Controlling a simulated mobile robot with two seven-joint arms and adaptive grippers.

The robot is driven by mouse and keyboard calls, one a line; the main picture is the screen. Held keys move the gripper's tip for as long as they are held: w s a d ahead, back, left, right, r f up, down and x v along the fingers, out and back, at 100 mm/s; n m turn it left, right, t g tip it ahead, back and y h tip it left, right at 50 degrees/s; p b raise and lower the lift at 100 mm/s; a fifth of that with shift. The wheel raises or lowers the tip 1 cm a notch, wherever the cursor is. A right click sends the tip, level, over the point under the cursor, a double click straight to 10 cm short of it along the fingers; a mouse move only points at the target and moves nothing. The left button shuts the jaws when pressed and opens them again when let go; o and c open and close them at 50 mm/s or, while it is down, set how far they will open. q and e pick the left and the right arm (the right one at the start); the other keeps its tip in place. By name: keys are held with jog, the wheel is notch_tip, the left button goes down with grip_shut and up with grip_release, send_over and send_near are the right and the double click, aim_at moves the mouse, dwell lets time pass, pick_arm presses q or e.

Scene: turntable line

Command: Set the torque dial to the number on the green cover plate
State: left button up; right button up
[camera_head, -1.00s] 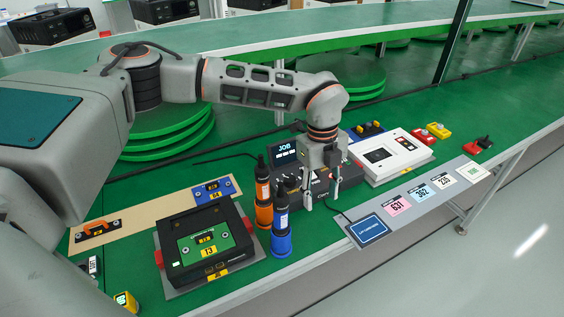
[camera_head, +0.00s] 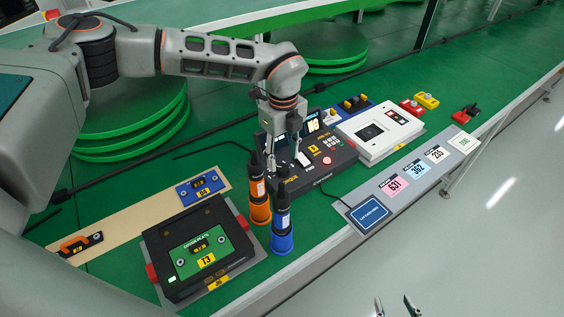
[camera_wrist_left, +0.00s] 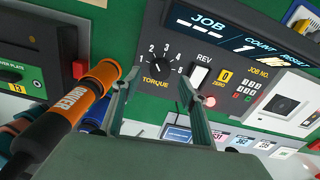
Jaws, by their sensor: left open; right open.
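The green cover plate (camera_head: 187,262) lies on a black unit at the front left and carries a yellow label that reads T3. The torque dial (camera_wrist_left: 161,63) is a round black knob on a dark control panel (camera_head: 343,158), with numbers from 1 upward around it. I cannot tell which number its pointer faces. My left gripper (camera_head: 284,163) is open and empty over the panel's left part. In the left wrist view its fingers (camera_wrist_left: 157,98) are spread below the dial, apart from it. My right gripper (camera_head: 396,307) shows only its open, empty fingertips at the bottom edge.
An orange screwdriver (camera_head: 259,208) and a blue one (camera_head: 282,240) stand upright close to the left gripper. A white REV rocker switch (camera_wrist_left: 200,77) sits beside the dial. A white box (camera_head: 378,130) stands right of the panel. A grey strip with number cards (camera_head: 394,186) lies in front.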

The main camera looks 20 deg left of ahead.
aim_at(283, 167)
pick_arm(q)
jog(key=shift+f, duration=1.8)
jog(key=c, duration=1.1)
jog(key=shift+m, duration=0.3)
jog(key=m, duration=0.2)
jog(key=shift+m+p, duration=0.3)
jog(key=shift+p, duration=0.1)
jog(key=shift+m+p, duration=0.3)
jog(key=shift+m, duration=1.9)
